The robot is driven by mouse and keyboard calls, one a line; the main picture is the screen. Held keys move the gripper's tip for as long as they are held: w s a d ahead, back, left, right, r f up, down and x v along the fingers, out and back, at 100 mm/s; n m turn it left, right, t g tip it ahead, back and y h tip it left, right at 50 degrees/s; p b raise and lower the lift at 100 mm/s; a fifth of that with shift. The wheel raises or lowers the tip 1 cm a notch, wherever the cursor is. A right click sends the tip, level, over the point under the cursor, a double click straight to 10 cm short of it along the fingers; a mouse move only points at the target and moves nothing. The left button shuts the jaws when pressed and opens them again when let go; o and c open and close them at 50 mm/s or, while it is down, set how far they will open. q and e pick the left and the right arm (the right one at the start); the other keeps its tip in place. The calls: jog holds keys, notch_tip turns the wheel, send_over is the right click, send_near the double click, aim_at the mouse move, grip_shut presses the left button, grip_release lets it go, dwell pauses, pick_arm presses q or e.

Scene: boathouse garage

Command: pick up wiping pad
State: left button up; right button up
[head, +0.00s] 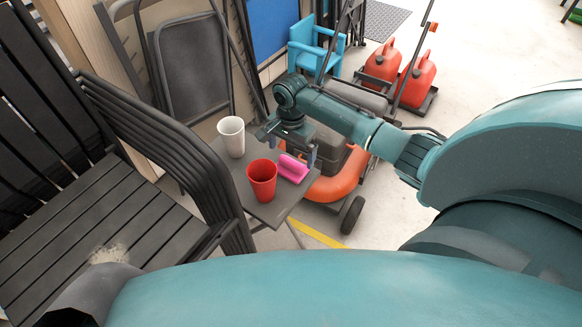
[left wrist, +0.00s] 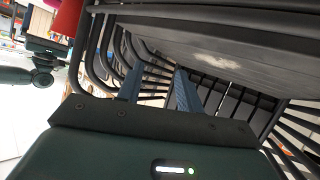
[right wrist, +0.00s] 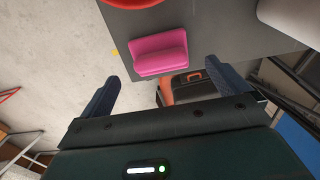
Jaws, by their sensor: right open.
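The wiping pad is a pink block with a raised handle (head: 292,168). It lies on a small grey table (head: 283,204), near its right edge, and also shows in the right wrist view (right wrist: 160,52). My right gripper (head: 287,147) is open and empty just beyond the pad in the head view. In the right wrist view the pad is ahead of the gap between its fingers (right wrist: 162,76), not between them. My left gripper (left wrist: 154,68) has its fingers apart with nothing between them, near a slatted dark chair.
A red cup (head: 262,180) stands left of the pad; a white cup (head: 231,137) stands farther back. A dark slatted chair (head: 85,215) with a pale dusty patch (head: 108,254) is at left. An orange mower (head: 338,182) stands close behind the table. Red fuel cans (head: 416,80) are farther back.

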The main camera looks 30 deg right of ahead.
notch_tip(320, 180, down, 5)
jog(key=shift+f+b, duration=0.1)
jog(key=shift+b, duration=0.5)
jog(key=c, duration=0.9)
